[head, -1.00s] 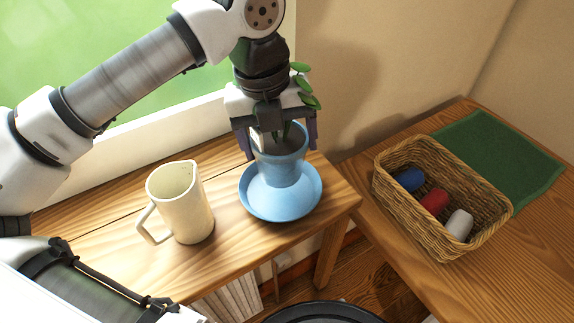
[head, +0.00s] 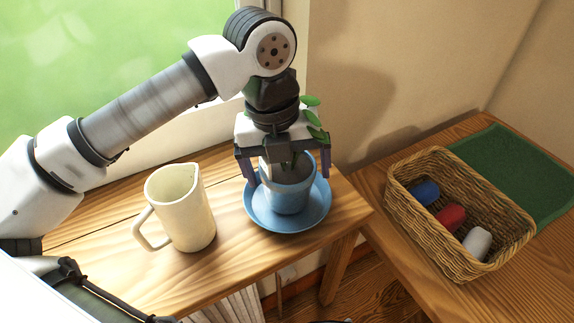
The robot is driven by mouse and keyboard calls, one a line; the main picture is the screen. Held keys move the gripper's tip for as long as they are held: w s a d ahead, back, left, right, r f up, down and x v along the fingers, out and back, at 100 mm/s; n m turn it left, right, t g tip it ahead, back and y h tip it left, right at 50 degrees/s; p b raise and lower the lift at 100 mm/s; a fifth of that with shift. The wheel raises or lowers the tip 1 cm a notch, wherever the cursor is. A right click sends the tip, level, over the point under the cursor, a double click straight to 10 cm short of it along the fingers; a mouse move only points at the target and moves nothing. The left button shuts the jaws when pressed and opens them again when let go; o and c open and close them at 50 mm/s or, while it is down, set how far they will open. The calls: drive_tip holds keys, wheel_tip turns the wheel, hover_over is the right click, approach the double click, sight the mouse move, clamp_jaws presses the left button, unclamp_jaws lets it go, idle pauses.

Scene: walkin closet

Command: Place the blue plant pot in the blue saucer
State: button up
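The blue plant pot (head: 287,196) stands upright in the blue saucer (head: 262,220) on the wooden bench by the window. Dark soil and green leaves show at its top, partly hidden by my gripper. My gripper (head: 287,180) is above the pot, pointing down, with one finger on each side of the rim. The fingers look spread, with a small gap between them and the pot, so it appears open.
A cream pitcher (head: 182,208) stands on the bench left of the saucer. A wicker basket (head: 402,222) with blue, red and white rolled items stands on the wooden table at right, near a green mat (head: 505,170). The window is behind my arm.

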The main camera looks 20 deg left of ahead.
drive_tip(key=shift+r, duration=0.1)
drive_tip(key=shift+r+p, duration=0.2)
drive_tip(key=shift+p, duration=0.1)
wheel_tip(320, 180, up, 12)
drive_tip(key=a+b, duration=0.1)
drive_tip(key=shift+s+a+f, duration=0.2)
drive_tip(key=shift+s+a, duration=0.1)
drive_tip(key=shift+s, duration=0.05)
drive_tip(key=shift+s, duration=0.1)
